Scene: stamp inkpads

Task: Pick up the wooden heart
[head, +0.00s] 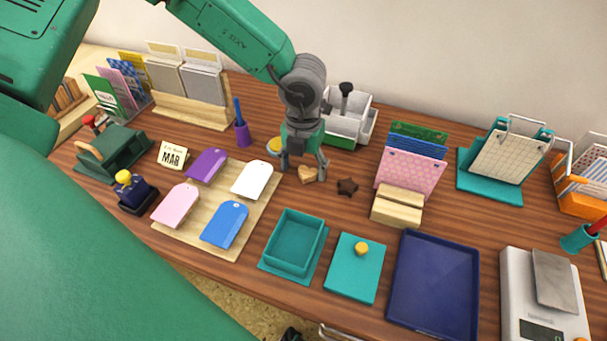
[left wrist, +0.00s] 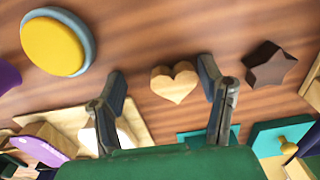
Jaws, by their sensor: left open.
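The wooden heart (head: 307,174) is a small light-brown heart lying flat on the wooden table, at the middle of the head view. It also shows in the left wrist view (left wrist: 174,83), between and a little beyond the two fingertips. My left gripper (head: 304,171) points down over it, with its fingers apart on either side. In the left wrist view the open fingers (left wrist: 161,80) hold nothing. I cannot tell whether a finger touches the heart. My right gripper is not in view.
A dark brown star (head: 347,186) lies just right of the heart. A round yellow inkpad (head: 275,146) is to its left. The board (head: 216,243) with coloured tags is at front left. A teal box (head: 295,242) stands in front, and a wooden block stand (head: 397,206) is to the right.

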